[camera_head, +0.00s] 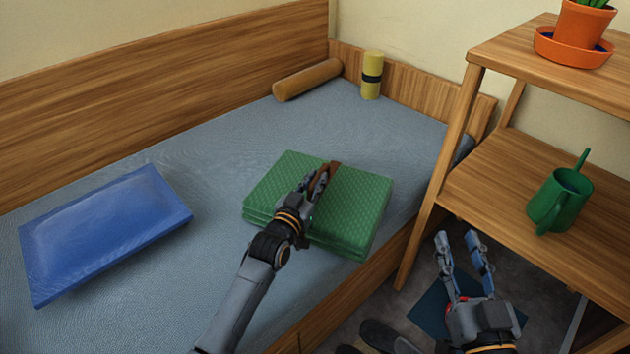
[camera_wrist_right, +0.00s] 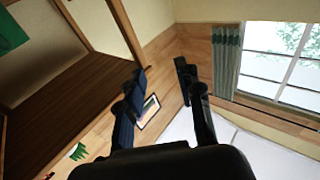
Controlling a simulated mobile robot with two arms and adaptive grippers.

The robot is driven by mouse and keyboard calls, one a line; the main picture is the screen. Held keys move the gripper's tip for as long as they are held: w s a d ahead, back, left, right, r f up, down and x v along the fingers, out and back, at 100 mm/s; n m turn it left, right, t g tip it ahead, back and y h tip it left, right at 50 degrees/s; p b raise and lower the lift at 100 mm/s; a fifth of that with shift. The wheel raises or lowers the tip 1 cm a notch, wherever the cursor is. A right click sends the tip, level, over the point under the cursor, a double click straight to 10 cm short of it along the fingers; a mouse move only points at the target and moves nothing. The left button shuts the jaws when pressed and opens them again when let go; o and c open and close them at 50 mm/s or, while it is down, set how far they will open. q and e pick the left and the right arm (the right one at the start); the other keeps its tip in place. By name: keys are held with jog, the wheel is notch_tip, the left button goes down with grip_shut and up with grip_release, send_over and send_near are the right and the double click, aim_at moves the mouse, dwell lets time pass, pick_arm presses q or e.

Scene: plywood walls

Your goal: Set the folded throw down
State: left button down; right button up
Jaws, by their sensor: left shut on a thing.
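The folded green throw (camera_head: 355,207) is a thick, layered square over the grey-blue bed (camera_head: 225,235), right of the blue pillow. It looks level; I cannot tell whether its underside touches the mattress. My left gripper (camera_head: 325,178) reaches over its near edge and is shut on it at the middle; a brown strip shows at the fingers. The wrist hides part of the throw's top. My right gripper (camera_head: 459,240) is open and empty, low over the floor between bed and shelf. Its spread fingers also show in the right wrist view (camera_wrist_right: 162,90).
A blue pillow (camera_head: 105,230) lies on the bed's left. A brown bolster (camera_head: 307,80) and a yellow roll (camera_head: 371,75) are at the far corner. A wooden shelf (camera_head: 520,185) with a green watering can (camera_head: 560,199) and potted plant (camera_head: 577,45) stands at right. Mattress around the throw is clear.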

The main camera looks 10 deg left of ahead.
pick_arm(q)
jog(key=shift+f, duration=0.15)
pick_arm(e)
jog(key=shift+r+t, duration=0.4)
jog(key=shift+r, duration=0.2)
pick_arm(q)
jog(key=c, duration=1.2)
grip_release()
jog(key=shift+f, duration=0.25)
jog(key=s+a, duration=0.2)
jog(key=s, duration=1)
jog(key=shift+r, duration=0.2)
pick_arm(e)
jog(key=shift+s, duration=0.1)
pick_arm(q)
jog(key=shift+a+f, duration=0.1)
